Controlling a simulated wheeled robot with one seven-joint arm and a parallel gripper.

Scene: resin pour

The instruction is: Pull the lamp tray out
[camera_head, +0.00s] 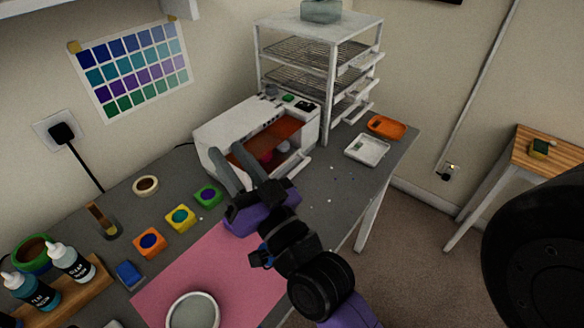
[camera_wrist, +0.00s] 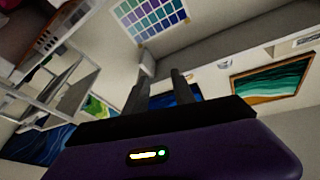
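The lamp (camera_head: 225,130) is a white box on the grey desk, with an orange-brown window or opening in its front. Inside I make out a reddish thing (camera_head: 265,158) and a pale thing (camera_head: 283,147). A white ledge (camera_head: 293,166), perhaps the tray's front or handle, juts from the lower right front; how far the tray is out I cannot tell. My gripper (camera_head: 226,148) is in front of the lamp's left part, fingers apart and apparently empty, hiding part of the front. Contact is unclear. The wrist view shows the spread fingers (camera_wrist: 157,90), but not the lamp clearly.
A white rack (camera_head: 318,30) stands behind the lamp. An orange tray (camera_head: 386,127) and a white tray (camera_head: 367,149) lie right of it. Several coloured pots, including a green one (camera_head: 208,194), line the left. A pink mat (camera_head: 225,260) lies in front.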

